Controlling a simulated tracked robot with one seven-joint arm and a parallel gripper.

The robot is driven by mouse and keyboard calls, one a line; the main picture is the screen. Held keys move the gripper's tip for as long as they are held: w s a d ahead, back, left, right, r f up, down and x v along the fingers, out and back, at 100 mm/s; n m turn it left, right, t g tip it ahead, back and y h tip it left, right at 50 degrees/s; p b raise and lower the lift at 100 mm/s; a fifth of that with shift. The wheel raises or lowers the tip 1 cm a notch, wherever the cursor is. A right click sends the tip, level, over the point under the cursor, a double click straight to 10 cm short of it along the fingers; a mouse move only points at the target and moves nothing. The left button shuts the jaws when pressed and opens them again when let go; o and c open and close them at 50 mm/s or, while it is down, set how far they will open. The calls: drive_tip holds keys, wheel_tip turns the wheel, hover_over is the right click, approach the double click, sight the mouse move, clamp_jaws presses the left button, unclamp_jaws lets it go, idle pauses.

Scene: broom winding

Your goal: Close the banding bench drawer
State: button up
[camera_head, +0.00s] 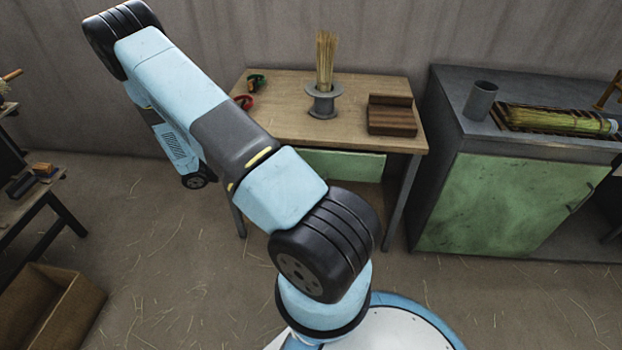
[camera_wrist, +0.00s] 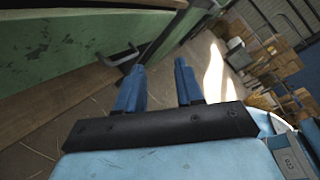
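The banding bench (camera_head: 290,105) is a wooden-topped table on grey legs at the back middle of the head view. Its drawer shows as a green front (camera_head: 345,166) below the top, its left part hidden behind my arm. I cannot tell how far it stands out. In the wrist view my gripper (camera_wrist: 160,80) has two blue fingers spread apart, with nothing between them. A green panel (camera_wrist: 60,45) with a dark bar handle (camera_wrist: 120,57) lies up and left of the fingers, apart from them. I cannot tell for sure whether it is the drawer front. My gripper is hidden in the head view.
A grey spool with straw (camera_head: 325,100), a brown wooden block (camera_head: 391,118) and red and green rings sit on the bench. A grey cabinet with a green door (camera_head: 505,205) stands to the right. A wooden crate (camera_head: 55,305) is at lower left. Straw-strewn floor lies between.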

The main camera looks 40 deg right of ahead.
drive_tip(key=s+d+f+n+t+h, duration=0.25)
drive_tip(key=f+n, duration=0.25)
drive_tip(key=f, duration=0.3)
drive_tip(key=s+d+f+n+t+h, duration=0.1)
drive_tip(key=d+f+n+t+h, duration=0.15)
drive_tip(key=f+n, duration=0.4)
drive_tip(key=shift+m, duration=0.45)
drive_tip(key=d, duration=1.2)
drive_tip(key=shift+s+d, duration=0.3)
drive_tip(key=shift+s, duration=0.1)
drive_tip(key=shift+f, duration=0.1)
clamp_jaws()
